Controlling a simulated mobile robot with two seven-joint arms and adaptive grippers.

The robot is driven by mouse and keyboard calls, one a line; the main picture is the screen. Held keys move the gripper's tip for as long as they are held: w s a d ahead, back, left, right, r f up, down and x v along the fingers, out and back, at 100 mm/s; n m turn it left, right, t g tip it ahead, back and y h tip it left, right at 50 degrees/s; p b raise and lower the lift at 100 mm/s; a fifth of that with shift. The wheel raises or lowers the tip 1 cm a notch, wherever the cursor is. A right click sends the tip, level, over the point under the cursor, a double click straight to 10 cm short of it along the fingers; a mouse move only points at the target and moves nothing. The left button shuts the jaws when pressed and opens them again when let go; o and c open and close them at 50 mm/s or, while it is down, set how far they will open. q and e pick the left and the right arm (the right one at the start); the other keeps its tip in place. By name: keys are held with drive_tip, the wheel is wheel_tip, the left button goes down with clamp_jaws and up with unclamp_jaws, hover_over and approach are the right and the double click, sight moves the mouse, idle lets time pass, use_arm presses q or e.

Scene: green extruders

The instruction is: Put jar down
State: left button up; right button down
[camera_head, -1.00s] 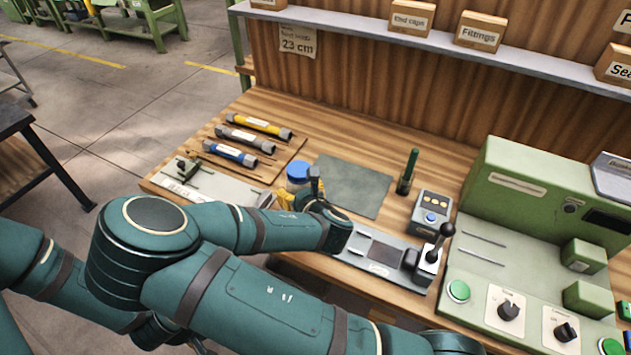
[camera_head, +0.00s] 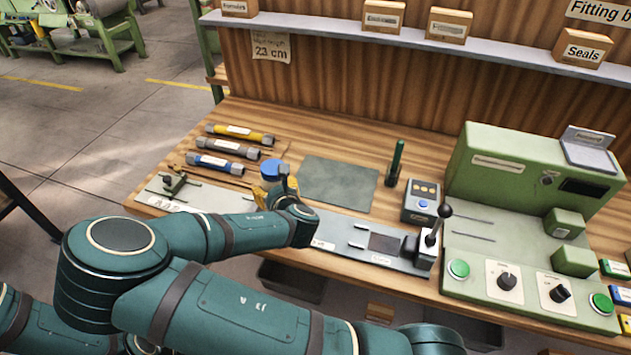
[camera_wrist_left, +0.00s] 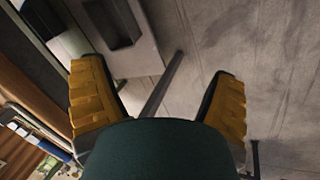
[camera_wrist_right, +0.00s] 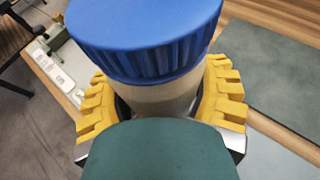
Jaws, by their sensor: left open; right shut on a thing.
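The jar has a blue lid (camera_head: 272,169) and a pale body. In the right wrist view its blue lid (camera_wrist_right: 145,40) fills the top, above the beige body (camera_wrist_right: 165,98). My right gripper (camera_wrist_right: 160,105) is shut around the body, yellow pads on both sides. My left gripper (camera_wrist_left: 158,98) is open and empty, away from the jar.
A dark grey mat (camera_head: 338,184) lies bare right of the jar. Yellow, grey and blue-marked hoses (camera_head: 215,163) lie behind left.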

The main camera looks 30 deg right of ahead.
drive_tip(key=w+d+m+g+h+b, duration=0.2)
drive_tip(key=w+d+m+h, duration=0.35)
drive_tip(key=d, duration=0.45)
wheel_tip(320, 180, up, 3)
drive_tip(key=m+g+h+b, duration=0.3)
drive_tip(key=m+g+h, duration=0.3)
drive_tip(key=m+g, duration=0.1)
hover_over(318, 179)
drive_tip(key=shift+y, duration=0.25)
wheel_tip(318, 179, down, 10)
drive_tip(key=b, duration=0.2)
drive_tip(key=shift+w+r+b, duration=0.1)
drive_tip(key=shift+r+b, duration=0.1)
drive_tip(key=shift+b, duration=0.1)
drive_tip(key=shift+f+g, duration=0.15)
drive_tip(key=shift+g, duration=0.15)
unclamp_jaws()
drive_tip(key=shift+a+r, duration=0.1)
drive_tip(key=shift+r, duration=0.1)
drive_tip(key=p+v, duration=0.2)
drive_tip(key=v, duration=0.9)
drive_tip(key=shift+s+a+r, duration=0.15)
drive_tip(key=shift+s+a, duration=0.1)
drive_tip(key=shift+a, duration=0.1)
